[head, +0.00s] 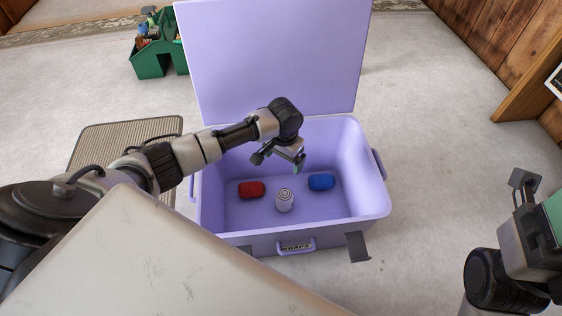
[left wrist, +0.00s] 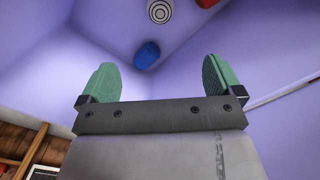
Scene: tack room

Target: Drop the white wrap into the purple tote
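The purple tote (head: 372,208) stands on the floor with its lid (head: 275,60) raised at the back. The white wrap (head: 285,203) is inside on the tote's floor, its spiral end facing up. The wrap also shows at the top of the left wrist view (left wrist: 160,10). My left gripper (head: 280,161) is over the tote's opening, above and apart from the wrap. In the left wrist view the green finger pads (left wrist: 160,68) are wide apart with nothing between them. My right gripper (head: 524,182) is partly in view at the right edge, outside the tote; its fingers are unclear.
A red wrap (head: 251,189) and a blue wrap (head: 321,182) lie in the tote on either side of the white one. A green caddy (head: 151,62) stands behind left. A ribbed mat (head: 95,145) lies left of the tote. The floor right of the tote is clear.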

